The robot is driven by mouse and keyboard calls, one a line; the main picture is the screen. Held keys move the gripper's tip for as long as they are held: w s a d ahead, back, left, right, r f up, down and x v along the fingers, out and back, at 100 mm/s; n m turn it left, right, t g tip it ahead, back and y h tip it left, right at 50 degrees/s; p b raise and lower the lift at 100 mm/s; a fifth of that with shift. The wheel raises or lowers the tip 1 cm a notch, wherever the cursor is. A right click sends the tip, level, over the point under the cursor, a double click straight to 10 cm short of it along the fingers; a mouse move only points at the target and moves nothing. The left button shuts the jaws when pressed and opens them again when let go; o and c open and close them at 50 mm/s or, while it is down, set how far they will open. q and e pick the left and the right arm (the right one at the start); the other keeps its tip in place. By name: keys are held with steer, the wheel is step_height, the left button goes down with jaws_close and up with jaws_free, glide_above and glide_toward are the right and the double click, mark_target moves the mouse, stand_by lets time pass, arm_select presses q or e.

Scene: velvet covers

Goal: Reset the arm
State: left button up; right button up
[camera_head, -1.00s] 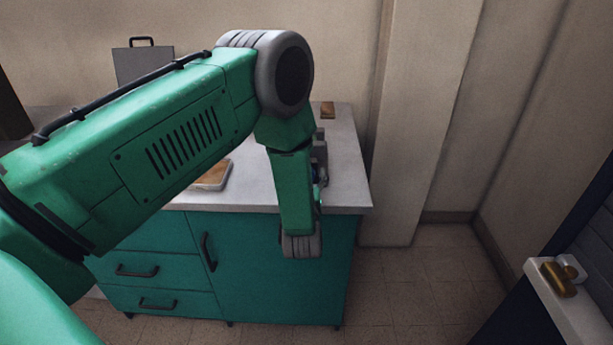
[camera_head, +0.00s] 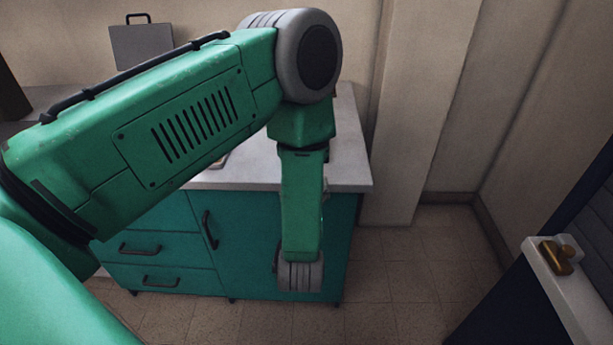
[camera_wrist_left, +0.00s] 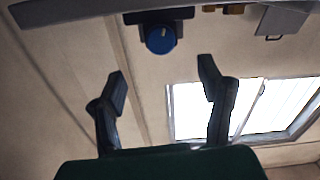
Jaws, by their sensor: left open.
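My green left arm (camera_head: 190,115) comes in from the left in the head view, bends at a grey elbow joint and hangs down in front of the counter. Its gripper is hidden behind the arm there. In the left wrist view my left gripper (camera_wrist_left: 163,82) has its two dark fingers spread wide with nothing between them. My right gripper is in neither view.
A white-topped counter (camera_head: 345,165) with teal drawers stands behind my arm. A grey case (camera_head: 142,46) is at the back left. A ledge (camera_head: 560,290) with a brass-coloured item (camera_head: 555,258) is at right. The wrist view shows a blue round object (camera_wrist_left: 160,38) and a bright window (camera_wrist_left: 250,108).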

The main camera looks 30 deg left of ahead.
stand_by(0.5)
arm_select(q)
steer(key=s+d+f+m+g+h, duration=0.2)
steer(key=s+f+m+g+h, duration=0.4)
steer(key=s+f, duration=0.55)
steer(key=s+f+m+g+h, duration=0.1)
steer(key=s+g, duration=0.3)
steer(key=s, duration=0.4)
steer(key=s+f+m+g+h, duration=0.1)
steer(key=s+f+g, duration=0.3)
steer(key=s, duration=0.5)
steer(key=shift+s+d+g+h, duration=0.25)
steer(key=shift+d+g+h, duration=0.15)
steer(key=shift+h, duration=0.2)
